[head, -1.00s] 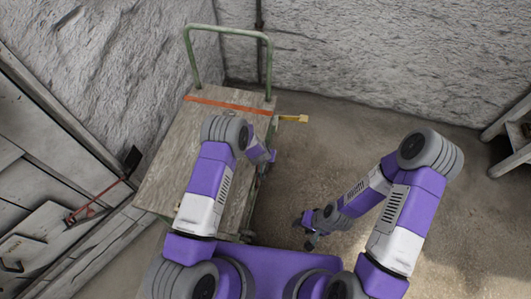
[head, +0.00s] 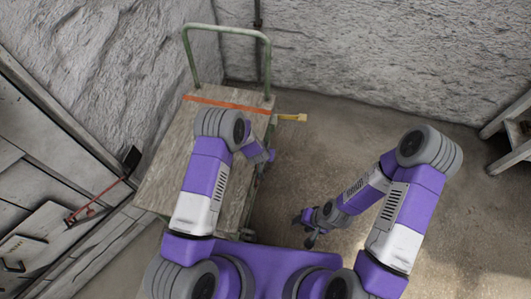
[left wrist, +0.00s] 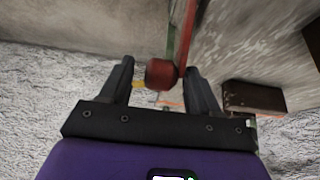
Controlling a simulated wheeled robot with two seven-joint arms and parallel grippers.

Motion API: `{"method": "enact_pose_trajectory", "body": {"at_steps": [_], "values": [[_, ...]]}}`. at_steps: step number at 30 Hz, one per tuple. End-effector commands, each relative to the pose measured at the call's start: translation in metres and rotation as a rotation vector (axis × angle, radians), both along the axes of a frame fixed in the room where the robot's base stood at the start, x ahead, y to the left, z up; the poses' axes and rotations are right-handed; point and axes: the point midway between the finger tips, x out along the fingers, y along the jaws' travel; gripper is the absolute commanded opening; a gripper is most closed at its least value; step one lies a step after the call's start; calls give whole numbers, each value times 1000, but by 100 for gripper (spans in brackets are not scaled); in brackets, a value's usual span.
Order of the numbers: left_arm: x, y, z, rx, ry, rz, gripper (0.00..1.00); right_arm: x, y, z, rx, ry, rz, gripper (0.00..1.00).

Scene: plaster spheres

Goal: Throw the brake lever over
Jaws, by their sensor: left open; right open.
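In the left wrist view a red knob (left wrist: 160,73) on a red lever arm (left wrist: 187,32) shows between the two spread fingers of my left gripper (left wrist: 160,82). I cannot tell whether a finger touches it. The head view shows my left gripper (head: 262,168) small, at the right side of the cart (head: 170,160); the lever there is hidden or too small to make out. My right gripper (head: 307,232) is open and empty above the floor, to the right of the cart.
The cart has a green push handle (head: 228,32) and an orange stripe across its deck. A yellow piece (head: 292,117) sticks out on its right. A red bar (head: 92,208) sits on the planked structure at left. A wooden stand (head: 512,135) is at right. Floor between is clear.

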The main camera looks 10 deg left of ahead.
Motion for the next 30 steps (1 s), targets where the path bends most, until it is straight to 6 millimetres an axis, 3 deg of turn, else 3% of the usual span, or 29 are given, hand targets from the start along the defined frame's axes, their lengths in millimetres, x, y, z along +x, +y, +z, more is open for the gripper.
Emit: {"method": "enact_pose_trajectory", "body": {"at_steps": [4, 9, 27, 30], "values": [[-11, 0, 23, -1, -2, -1, 62, 0, 0, 6, 0, 0, 0, 45], [-19, 1, 34, -2, 0, -1, 62, 0, 0, 8, 0, 0, 0, 45], [-21, 2, 35, -2, 1, 0, 62, 0, 0, 8, 0, 0, 0, 45], [-32, 7, 31, -14, 28, 13, 62, 0, 0, 8, 0, 0, 0, 45]]}}
